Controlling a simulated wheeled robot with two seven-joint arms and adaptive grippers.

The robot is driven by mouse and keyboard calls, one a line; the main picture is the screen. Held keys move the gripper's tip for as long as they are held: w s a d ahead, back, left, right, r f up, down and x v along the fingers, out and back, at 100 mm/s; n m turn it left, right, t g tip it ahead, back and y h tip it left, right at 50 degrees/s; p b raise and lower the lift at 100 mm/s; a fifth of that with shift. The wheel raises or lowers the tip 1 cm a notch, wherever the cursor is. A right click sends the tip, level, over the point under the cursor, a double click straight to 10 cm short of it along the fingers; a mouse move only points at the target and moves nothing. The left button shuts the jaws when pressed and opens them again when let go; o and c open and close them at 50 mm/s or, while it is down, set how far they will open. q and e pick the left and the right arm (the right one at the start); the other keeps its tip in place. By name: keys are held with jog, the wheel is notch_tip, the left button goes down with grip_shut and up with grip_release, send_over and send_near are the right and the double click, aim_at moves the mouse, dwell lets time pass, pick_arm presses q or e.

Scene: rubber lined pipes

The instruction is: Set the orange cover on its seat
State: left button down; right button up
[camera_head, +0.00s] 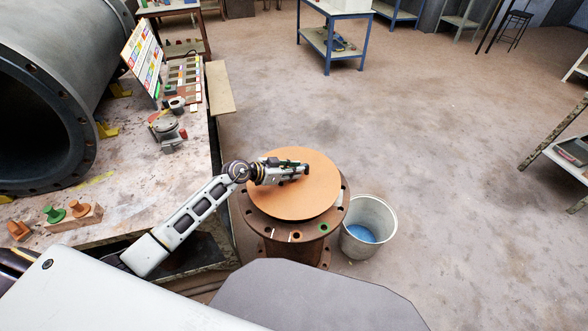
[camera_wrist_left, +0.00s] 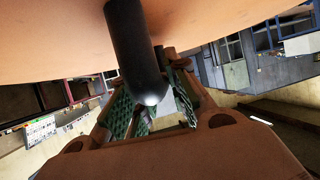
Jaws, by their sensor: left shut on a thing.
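The orange cover (camera_head: 314,200) is a flat round disc over the top of a rusty flanged pipe (camera_head: 262,224). The flange rim with its bolt holes shows around the cover's front and sides. I cannot tell whether the cover touches the flange or hangs just above it. My left gripper (camera_head: 300,170) is over the cover's middle, shut on its dark handle. In the left wrist view the black rounded handle (camera_wrist_left: 135,50) stands out from the cover's orange face (camera_wrist_left: 50,30), by the green-padded fingers (camera_wrist_left: 155,108). My right gripper is not in view.
A grey bucket (camera_head: 385,225) with blue inside stands right of the pipe. A workbench (camera_head: 130,190) at left carries a large flanged pipe (camera_head: 85,100), a block with green and orange pegs (camera_head: 75,217), and small parts. The floor beyond is open.

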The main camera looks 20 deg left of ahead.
pick_arm(q)
jog(key=shift+f, duration=1.3)
jog(key=shift+f+b, duration=0.2)
jog(key=shift+b, duration=0.1)
jog(key=shift+f, duration=1.2)
jog(key=shift+p, duration=0.4)
jog(key=shift+f, duration=0.1)
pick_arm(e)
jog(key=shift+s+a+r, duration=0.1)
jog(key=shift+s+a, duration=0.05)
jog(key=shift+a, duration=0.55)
